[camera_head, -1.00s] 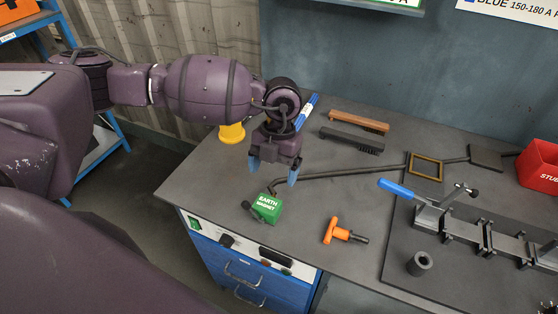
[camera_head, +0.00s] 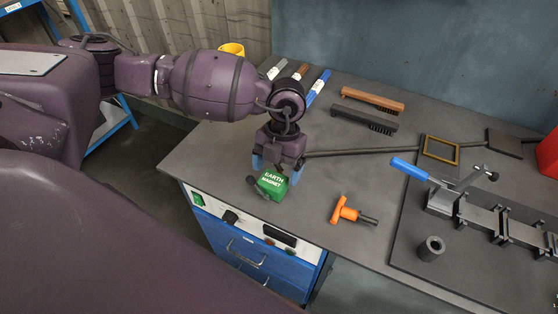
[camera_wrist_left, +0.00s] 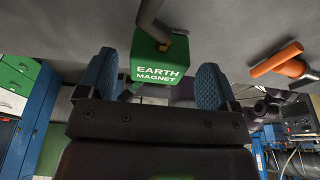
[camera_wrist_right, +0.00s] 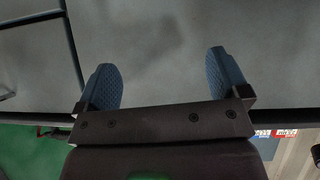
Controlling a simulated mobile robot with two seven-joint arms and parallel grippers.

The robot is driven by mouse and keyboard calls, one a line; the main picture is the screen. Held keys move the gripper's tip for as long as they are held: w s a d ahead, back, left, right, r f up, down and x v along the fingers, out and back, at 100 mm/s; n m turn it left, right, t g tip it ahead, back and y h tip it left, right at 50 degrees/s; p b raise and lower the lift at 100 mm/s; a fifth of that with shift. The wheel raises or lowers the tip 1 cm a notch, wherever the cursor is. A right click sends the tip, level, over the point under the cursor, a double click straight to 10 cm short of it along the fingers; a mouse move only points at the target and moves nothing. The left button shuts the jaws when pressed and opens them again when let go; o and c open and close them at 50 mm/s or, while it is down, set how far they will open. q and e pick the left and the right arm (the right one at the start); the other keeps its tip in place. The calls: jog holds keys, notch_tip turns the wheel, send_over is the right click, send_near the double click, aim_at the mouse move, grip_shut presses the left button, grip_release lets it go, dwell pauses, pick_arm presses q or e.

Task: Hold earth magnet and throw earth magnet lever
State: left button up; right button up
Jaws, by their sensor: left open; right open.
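The green earth magnet (camera_head: 271,185), a block with white lettering, sits on the grey bench top near its front edge. Its dark lever knob (camera_head: 252,180) is at its left side in the head view. My left gripper (camera_head: 276,167) is open just above and behind the magnet, its blue fingers pointing down. In the left wrist view the magnet (camera_wrist_left: 158,68) shows between the two open fingers (camera_wrist_left: 158,85), with a dark bar running from its top edge. I cannot tell whether the fingers touch it. My right gripper (camera_wrist_right: 165,85) is open and empty in the right wrist view.
An orange-handled tool (camera_head: 350,212) lies right of the magnet. A dark rod (camera_head: 360,153) runs behind it. Brushes (camera_head: 368,107) lie at the back. A clamp fixture with a blue handle (camera_head: 409,168) and a dark ring (camera_head: 431,248) are on the right. Bench between magnet and orange tool is clear.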

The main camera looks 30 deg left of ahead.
aim_at(276, 174)
pick_arm(q)
jog(key=shift+b+x, duration=0.35)
jog(key=shift+x, duration=1.35)
jog(key=c, duration=0.9)
jog(key=shift+c, duration=0.2)
